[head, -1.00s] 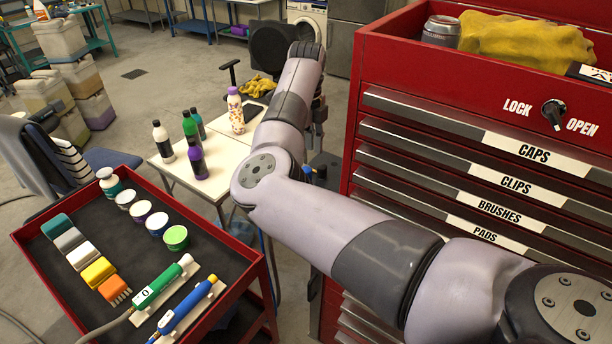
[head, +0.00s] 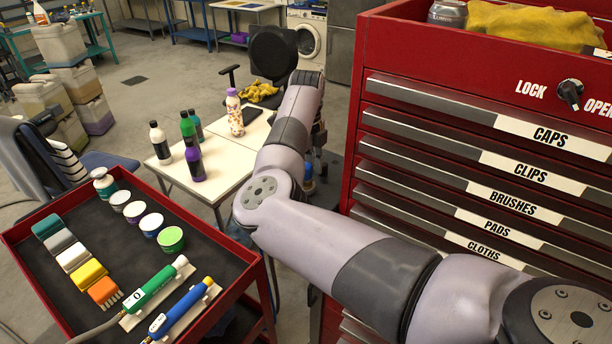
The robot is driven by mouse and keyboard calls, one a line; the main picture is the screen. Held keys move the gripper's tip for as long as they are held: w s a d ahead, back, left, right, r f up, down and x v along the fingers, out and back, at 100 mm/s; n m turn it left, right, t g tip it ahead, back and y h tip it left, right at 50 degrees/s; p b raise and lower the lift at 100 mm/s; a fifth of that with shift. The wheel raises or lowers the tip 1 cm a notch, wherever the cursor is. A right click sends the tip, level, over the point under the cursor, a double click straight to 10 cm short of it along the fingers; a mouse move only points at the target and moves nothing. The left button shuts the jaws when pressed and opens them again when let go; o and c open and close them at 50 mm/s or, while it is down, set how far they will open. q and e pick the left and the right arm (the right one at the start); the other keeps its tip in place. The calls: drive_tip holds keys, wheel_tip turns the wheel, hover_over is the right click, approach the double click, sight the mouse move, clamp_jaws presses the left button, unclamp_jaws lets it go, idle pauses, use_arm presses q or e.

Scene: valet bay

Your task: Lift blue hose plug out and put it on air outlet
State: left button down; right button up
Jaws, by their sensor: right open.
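My right gripper (head: 320,136) is at the far end of my grey arm, between the white table and the red cabinet. It is partly hidden by the arm, and its fingers are dark and open with nothing seen between them. A small blue thing (head: 308,171) shows just below it, partly hidden by the arm; I cannot tell if it is the blue hose plug. A blue tool (head: 180,312) with a yellow end lies in a white holder on the cart. I cannot make out the air outlet. My left gripper is not in view.
The red drawer cabinet (head: 408,54) stands close on the right. The red cart (head: 262,283) at lower left bears pads, jars and a green tool (head: 152,288). Several bottles stand on the white table (head: 228,168). A black chair (head: 273,55) is behind it.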

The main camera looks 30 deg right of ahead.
sight(307, 164)
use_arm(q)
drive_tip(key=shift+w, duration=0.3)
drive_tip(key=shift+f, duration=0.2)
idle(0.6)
use_arm(e)
drive_tip(key=shift+c, duration=0.5)
clamp_jaws()
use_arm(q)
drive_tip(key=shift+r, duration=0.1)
use_arm(e)
drive_tip(key=shift+r, duration=0.2)
